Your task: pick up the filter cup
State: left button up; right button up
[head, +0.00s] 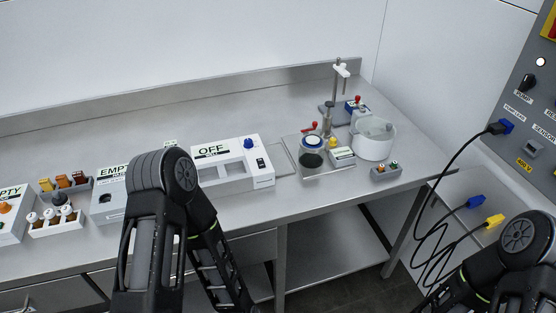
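No object is plainly marked as the filter cup. A small round cup-like piece with a blue-rimmed white top (312,142) and a dark lower part (311,160) stands on a flat tray (329,174) near the right end of the bench; I cannot tell if it is the filter cup. A larger white round vessel (371,150) with a translucent top stands to its right. My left arm shows at lower middle and my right arm at lower right. Neither gripper's fingertips are in view, so whether they hold anything is hidden.
A stand with a white clamp (341,68) rises behind the cup-like piece. A white box marked OFF (232,163) stands left of it. Bottles in a rack (56,222) are at far left. Black cables (447,185) hang from the panel (535,110) at right.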

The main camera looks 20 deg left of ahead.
aim_at(312, 139)
jog(key=l+z, duration=0.25)
jog(key=z, duration=0.15)
jog(key=l+z, duration=0.35)
jog(key=i+j, duration=0.05)
